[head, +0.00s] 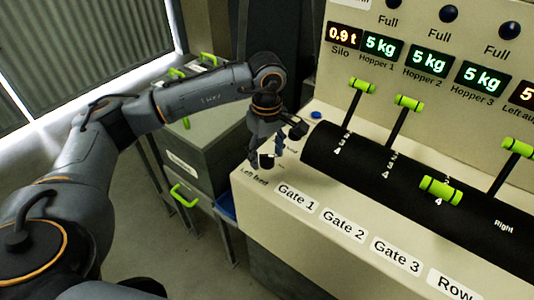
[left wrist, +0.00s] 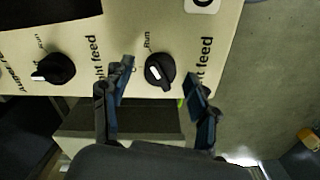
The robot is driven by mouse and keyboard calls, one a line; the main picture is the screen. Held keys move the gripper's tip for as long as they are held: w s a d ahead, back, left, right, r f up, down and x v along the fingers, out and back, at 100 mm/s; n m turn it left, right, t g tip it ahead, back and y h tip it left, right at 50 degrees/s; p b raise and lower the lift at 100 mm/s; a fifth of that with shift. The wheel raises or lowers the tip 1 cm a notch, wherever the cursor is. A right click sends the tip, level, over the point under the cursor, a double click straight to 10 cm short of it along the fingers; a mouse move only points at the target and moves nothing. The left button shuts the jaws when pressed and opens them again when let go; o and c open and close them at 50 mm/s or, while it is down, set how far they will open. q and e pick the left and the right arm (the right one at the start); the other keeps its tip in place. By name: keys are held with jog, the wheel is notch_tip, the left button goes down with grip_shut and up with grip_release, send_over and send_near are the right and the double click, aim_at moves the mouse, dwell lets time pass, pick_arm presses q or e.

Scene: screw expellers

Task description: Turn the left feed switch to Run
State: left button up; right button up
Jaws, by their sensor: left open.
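The left feed switch (left wrist: 160,70) is a black round knob with a white mark, on the cream panel in the left wrist view. In the head view, my left gripper (head: 270,143) points down over the panel's left end by the "Left feed" label. My right gripper is not in view.
A second black knob (left wrist: 53,69) stands to the left in the left wrist view. In the head view, a black roller (head: 325,150) with green-handled levers lies right of my gripper. Grey drawers (head: 187,160) with green handles stand left of the panel.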

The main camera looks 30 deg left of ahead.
aim_at(267, 156)
pick_arm(q)
notch_tip(267, 156, up, 12)
jog(key=shift+f, duration=0.2)
dwell(0.6)
